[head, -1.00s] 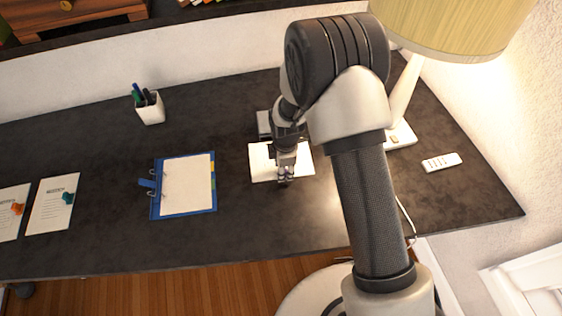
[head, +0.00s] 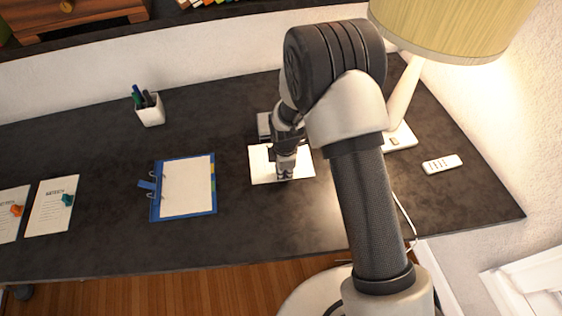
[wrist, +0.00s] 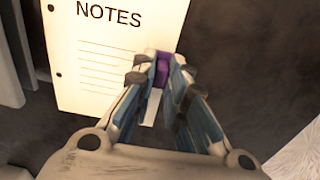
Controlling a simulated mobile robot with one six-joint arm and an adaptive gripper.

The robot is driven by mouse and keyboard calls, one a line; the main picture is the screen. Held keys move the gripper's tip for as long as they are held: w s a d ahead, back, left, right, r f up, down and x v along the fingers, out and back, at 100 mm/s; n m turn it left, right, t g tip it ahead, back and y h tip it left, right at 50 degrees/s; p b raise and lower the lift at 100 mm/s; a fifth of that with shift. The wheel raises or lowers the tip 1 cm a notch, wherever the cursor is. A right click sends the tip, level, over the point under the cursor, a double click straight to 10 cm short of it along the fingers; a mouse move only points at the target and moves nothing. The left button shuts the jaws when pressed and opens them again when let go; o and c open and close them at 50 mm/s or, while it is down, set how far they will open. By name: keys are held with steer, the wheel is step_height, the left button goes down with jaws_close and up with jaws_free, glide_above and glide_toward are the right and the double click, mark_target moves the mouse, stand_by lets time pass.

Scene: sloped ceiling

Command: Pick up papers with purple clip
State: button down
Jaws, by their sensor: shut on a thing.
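White papers headed NOTES, with ruled lines and punched holes, lie on the dark desk in the head view (head: 262,168) and fill the upper left of the wrist view (wrist: 95,50). A purple clip (wrist: 162,72) is between my gripper's fingertips at the papers' right edge in the wrist view. My gripper (wrist: 160,75) is shut on this clip. In the head view my gripper (head: 285,175) points down over the papers, and its fingers hide the clip. I cannot tell whether the papers are lifted at all.
Further left are sheets with a teal pin (head: 67,199) and an orange pin (head: 17,210). A pen cup (head: 150,110) stands behind. A lamp (head: 402,100) and remote (head: 442,164) are at right.

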steer(key=shift+r, duration=0.15)
step_height(320, 180, up, 24)
steer(key=p, duration=0.7)
steer(key=shift+p, duration=0.4)
steer(key=shift+d+f, duration=0.1)
steer(key=shift+f, duration=0.1)
